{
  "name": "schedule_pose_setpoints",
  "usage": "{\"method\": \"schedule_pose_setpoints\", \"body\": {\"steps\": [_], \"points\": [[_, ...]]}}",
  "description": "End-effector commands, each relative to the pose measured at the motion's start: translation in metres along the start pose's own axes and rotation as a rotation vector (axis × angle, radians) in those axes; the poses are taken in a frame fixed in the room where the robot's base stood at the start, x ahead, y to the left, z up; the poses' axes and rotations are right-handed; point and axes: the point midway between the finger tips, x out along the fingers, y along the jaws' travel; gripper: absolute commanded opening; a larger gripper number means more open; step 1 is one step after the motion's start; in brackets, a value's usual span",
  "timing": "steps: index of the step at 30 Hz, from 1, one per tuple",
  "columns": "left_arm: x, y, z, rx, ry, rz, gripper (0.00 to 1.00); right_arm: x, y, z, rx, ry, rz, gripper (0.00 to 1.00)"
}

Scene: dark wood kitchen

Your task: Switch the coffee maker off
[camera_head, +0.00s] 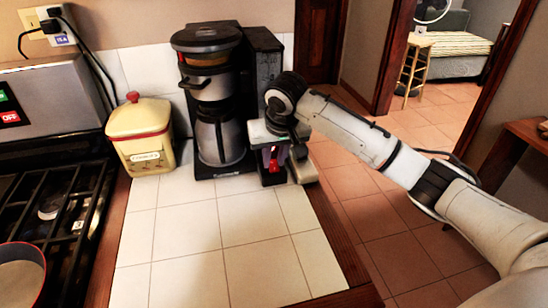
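The coffee maker (208,91) is black and stands upright on the white tiled counter, with a silver carafe (219,143) in its lower part. A small red switch (274,166) shows low on the front of its right-hand section, which looks lit. My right gripper (279,163) is at this section, right by the switch. Its pale parts show above and to the right of the red switch. I cannot tell whether it touches the switch or how far apart its fingers are. My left gripper is not in view.
A yellow canister (140,142) with a red-trimmed lid stands left of the coffee maker. A black stove grate (50,220) and a pan (20,277) are at the left. The counter's front tiles (220,250) are clear. The counter's wooden edge (335,230) runs along the right.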

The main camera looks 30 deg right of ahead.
Motion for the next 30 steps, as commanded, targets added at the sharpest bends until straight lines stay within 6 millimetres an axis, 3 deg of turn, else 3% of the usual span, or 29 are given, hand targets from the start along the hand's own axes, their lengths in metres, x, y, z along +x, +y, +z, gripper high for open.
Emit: {"method": "schedule_pose_setpoints", "body": {"steps": [15, 28, 29, 30], "points": [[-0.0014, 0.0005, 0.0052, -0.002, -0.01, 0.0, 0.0, 0.0019, 0.0004, -0.0099, 0.005, -0.226, 0.002, 0.0], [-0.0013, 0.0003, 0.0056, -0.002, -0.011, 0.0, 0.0, 0.0016, 0.0008, -0.0099, 0.001, -0.257, 0.001, 0.0], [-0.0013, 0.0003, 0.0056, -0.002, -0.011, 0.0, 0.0, 0.0016, 0.0008, -0.0099, 0.001, -0.257, 0.001, 0.22], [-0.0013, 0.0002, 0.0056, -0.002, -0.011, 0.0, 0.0, 0.0016, 0.0008, -0.0099, 0.001, -0.257, 0.0, 0.29]]}}
